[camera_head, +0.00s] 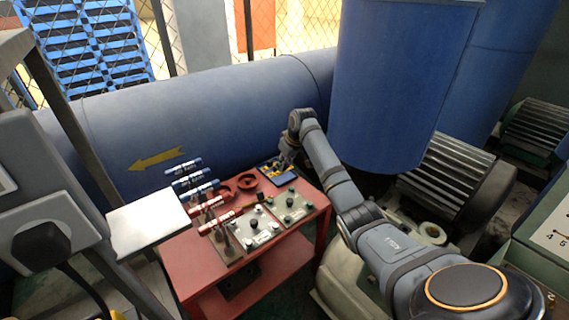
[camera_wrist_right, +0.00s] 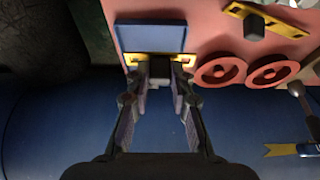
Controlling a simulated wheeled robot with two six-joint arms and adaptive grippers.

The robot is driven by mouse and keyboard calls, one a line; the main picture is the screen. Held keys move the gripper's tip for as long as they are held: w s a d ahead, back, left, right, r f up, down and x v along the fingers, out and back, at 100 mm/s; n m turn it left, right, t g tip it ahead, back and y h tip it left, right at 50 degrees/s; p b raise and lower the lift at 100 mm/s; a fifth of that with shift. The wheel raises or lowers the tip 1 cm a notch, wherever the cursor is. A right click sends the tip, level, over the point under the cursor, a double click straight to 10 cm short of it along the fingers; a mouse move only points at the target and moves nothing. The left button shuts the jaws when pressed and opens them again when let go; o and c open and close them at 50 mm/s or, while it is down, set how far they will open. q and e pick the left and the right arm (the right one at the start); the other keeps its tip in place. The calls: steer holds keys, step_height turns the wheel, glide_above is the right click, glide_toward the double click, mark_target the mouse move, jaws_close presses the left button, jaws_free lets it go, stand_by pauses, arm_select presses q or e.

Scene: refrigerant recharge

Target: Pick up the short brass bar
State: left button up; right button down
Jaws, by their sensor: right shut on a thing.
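The short brass bar (camera_wrist_right: 132,60) is a yellow strip with a dark block at its middle, beside the blue tray in the right wrist view. My right gripper (camera_wrist_right: 160,78) is shut on the dark block of this bar, with the yellow ends showing on both sides. In the head view my right gripper (camera_head: 287,158) reaches down to the back corner of the red cart. I cannot tell whether the bar is lifted or still touches the cart top. My left gripper is not in view.
A longer yellow bar (camera_wrist_right: 285,27) with a dark block lies on the red cart (camera_head: 195,262). A blue tray (camera_wrist_right: 152,38) and two red handwheels (camera_wrist_right: 219,70) are close by. Red and blue levers and grey valve boxes crowd the cart. A big blue pipe (camera_head: 230,100) runs behind.

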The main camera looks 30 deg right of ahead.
arm_select(q)
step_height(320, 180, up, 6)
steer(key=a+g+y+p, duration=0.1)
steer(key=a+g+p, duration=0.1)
steer(key=p, duration=0.1)
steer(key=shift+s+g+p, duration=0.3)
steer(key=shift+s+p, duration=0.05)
arm_select(e)
steer(key=s+a+r, duration=0.6)
steer(key=s+r, duration=0.1)
steer(key=s, duration=0.3)
steer(key=shift+a+r, duration=0.3)
steer(key=shift+r, duration=0.05)
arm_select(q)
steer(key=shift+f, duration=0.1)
arm_select(e)
steer(key=c, duration=1.7)
jaws_free()
jaws_close()
